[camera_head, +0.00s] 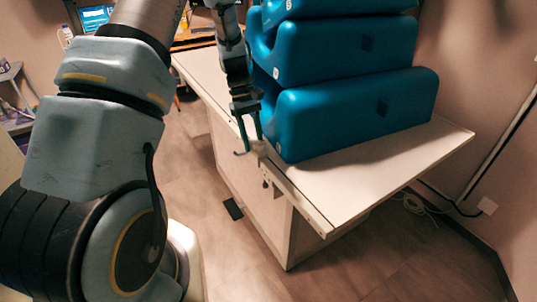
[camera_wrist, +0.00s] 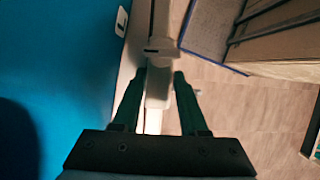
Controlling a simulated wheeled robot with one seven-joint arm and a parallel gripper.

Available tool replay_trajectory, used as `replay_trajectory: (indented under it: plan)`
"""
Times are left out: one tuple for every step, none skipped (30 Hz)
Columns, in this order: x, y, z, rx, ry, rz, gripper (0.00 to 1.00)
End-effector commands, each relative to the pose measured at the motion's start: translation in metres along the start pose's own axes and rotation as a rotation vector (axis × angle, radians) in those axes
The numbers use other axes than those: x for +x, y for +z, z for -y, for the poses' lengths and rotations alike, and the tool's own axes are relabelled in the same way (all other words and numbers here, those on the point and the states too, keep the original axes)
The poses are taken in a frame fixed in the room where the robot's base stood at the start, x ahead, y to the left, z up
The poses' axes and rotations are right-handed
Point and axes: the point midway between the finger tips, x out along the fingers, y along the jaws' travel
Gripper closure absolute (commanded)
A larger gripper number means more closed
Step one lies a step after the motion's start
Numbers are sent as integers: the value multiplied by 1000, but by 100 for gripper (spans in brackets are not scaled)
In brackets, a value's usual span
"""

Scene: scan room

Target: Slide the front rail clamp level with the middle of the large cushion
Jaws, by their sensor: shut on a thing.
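Blue cushions are stacked on the white table (camera_head: 342,187). The large cushion (camera_head: 345,113) is the bottom one. A pale rail (camera_head: 298,200) runs along the table's near long edge. My gripper (camera_head: 251,143) points down at this edge, beside the left end of the large cushion. In the wrist view my gripper (camera_wrist: 159,80) has its two dark green fingers on either side of a pale front rail clamp (camera_wrist: 158,92), shut on it. The clamp sits at the rail. In the head view the fingers partly hide it.
The blue cushion side (camera_wrist: 55,90) rises close to the left of my fingers in the wrist view. A desk with a screen (camera_head: 97,17) stands at the back left. A cable (camera_head: 415,203) lies by the right wall.

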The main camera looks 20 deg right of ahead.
Motion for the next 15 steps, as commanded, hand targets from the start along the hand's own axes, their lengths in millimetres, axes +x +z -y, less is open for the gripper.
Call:
replay_trajectory:
  plan:
    - [-5, -10, -2, 0, 6, -3, 100]
    - [-7, -15, -3, 1, 6, -3, 100]
    - [-9, -20, -3, 1, 6, -3, 100]
    - [-11, -24, -3, 1, 7, -4, 100]
    - [-12, -27, -3, 1, 6, -3, 100]
    - [-14, -30, -3, 2, 6, -2, 100]
    - [-15, -33, -3, 2, 6, -2, 100]
    - [-15, -35, -3, 2, 6, -2, 100]
    - [-17, -37, -3, 2, 6, -3, 100]
    - [-17, -38, -3, 2, 6, -3, 100]
    - [-18, -39, -3, 3, 6, -3, 100]
    - [-18, -40, -3, 3, 6, -3, 100]
    - [-18, -40, -3, 3, 6, -2, 100]
    - [-18, -40, -3, 3, 6, -2, 100]
    - [-19, -40, -3, 3, 6, -2, 100]
